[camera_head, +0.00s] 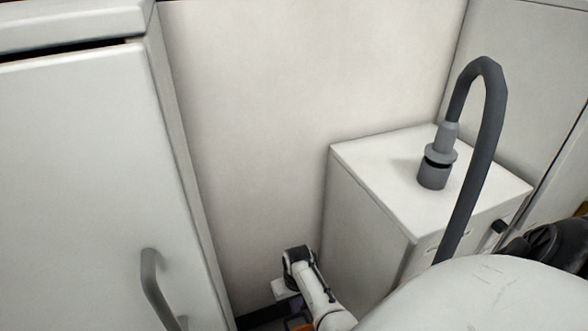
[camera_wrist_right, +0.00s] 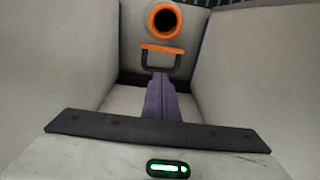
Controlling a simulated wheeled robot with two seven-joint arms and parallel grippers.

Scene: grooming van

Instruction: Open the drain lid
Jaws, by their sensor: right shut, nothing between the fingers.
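In the right wrist view an orange ring around a dark round hole (camera_wrist_right: 165,20) sits on a pale surface at the top. Just below it is an orange bar with a dark handle-like loop (camera_wrist_right: 161,49). Which part is the drain lid I cannot tell for certain. My right gripper (camera_wrist_right: 159,80) is shut and empty, its purple fingers together, their tips appearing close to the loop; contact is unclear. In the head view my right gripper (camera_head: 288,287) is low in the gap between cabinets, beside a bit of orange (camera_head: 298,323) at the bottom edge. My left gripper is not in view.
A tall white cabinet (camera_head: 90,170) with a grey handle (camera_head: 152,285) stands at left. A low white cabinet (camera_head: 370,215) with a grey fitting and hose (camera_head: 490,120) stands at right. Pale walls close in on both sides of my right gripper, leaving a narrow gap.

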